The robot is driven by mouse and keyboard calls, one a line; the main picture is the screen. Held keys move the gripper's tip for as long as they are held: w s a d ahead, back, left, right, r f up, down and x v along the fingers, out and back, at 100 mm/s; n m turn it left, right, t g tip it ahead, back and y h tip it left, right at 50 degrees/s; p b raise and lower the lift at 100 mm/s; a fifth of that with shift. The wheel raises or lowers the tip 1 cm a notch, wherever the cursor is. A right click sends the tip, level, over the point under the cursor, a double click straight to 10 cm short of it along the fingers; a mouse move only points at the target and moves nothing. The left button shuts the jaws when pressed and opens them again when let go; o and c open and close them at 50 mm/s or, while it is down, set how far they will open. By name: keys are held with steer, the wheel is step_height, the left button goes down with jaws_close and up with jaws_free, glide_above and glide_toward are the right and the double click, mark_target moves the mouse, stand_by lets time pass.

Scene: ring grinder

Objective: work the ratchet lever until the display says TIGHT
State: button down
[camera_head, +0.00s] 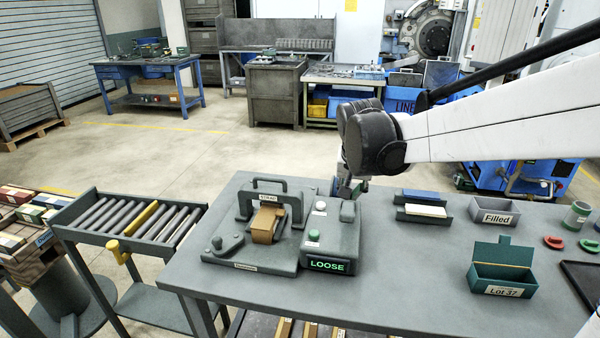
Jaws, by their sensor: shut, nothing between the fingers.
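The display (327,264) on the front of the grey control box reads LOOSE in green. The box has a green button (314,236), a white knob (320,206) and a grey upright piece (348,211) at its right rear. To its left, a grey fixture (233,262) has an arched frame over a tan block (265,222) and a short arm with a round knob (217,243) at front left. I cannot tell for sure which part is the ratchet lever. My gripper (348,190) is small and partly hidden by my arm, just behind the control box's right rear; it looks shut and empty.
To the right are a small rack (422,212) with blue and white pieces, a Filled bin (494,213), an open green Lot 37 box (503,272) and red and green rings. A roller conveyor (130,222) stands left. The table's front middle is clear.

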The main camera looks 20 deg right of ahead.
stand_by(0.9)
step_height(320, 180, up, 5)
steer(key=g+y+p, duration=0.1)
steer(key=g+p, duration=0.1)
glide_above(346, 212)
steer(key=shift+s+a, duration=0.15)
steer(key=shift+s, duration=0.25)
steer(key=f, duration=0.3)
steer(key=w+f, duration=0.1)
steer(key=f, duration=0.5)
steer(key=shift+w+d+f+p, duration=0.1)
steer(key=shift+w+d+p, duration=0.2)
steer(key=shift+d, duration=0.1)
steer(key=f, duration=0.2)
steer(key=s+f, duration=0.1)
steer(key=f, duration=0.1)
steer(key=shift+a+f, duration=0.1)
steer(key=shift+a, duration=0.1)
steer(key=shift+f, duration=0.1)
